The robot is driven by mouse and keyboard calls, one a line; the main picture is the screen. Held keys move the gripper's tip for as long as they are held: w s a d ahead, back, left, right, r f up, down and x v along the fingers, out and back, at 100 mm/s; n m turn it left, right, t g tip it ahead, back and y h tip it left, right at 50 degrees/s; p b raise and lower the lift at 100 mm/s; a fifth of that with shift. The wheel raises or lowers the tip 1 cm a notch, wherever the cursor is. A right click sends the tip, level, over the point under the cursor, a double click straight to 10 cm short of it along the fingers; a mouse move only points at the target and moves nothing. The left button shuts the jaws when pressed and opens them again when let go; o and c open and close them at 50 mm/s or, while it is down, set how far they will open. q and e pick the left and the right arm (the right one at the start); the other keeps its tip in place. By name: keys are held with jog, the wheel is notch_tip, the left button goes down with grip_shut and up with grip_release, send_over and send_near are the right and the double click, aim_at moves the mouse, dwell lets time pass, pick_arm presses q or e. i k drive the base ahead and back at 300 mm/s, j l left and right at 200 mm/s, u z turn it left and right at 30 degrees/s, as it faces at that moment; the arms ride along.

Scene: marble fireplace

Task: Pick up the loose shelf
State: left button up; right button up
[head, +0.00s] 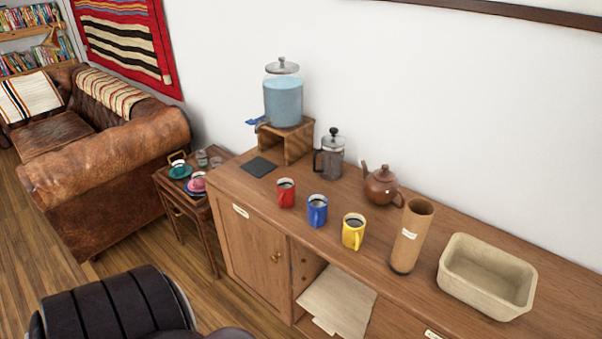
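A pale, flat board (338,299), which looks like the loose shelf, lies tilted in the open bay of the wooden cabinet (250,249). Its near corner reaches toward the front of the bay, and its lower edge is close to the picture's bottom. A smaller pale piece shows at its lower left; I cannot tell if it is part of the board. The bay's side wall (307,267) has small peg holes. Neither of my grippers is in view.
On the cabinet top stand red (286,194), blue (317,212) and yellow (353,233) mugs, a bamboo tube (410,240), a stone basin (485,285), a teapot (381,187), a French press (331,158) and a water dispenser (283,103). A dark ribbed form (115,308) fills the bottom left.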

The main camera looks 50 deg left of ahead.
aim_at(340, 302)
jog(key=u, duration=1)
jog(key=k+j, duration=0.3)
jog(key=k, duration=0.15)
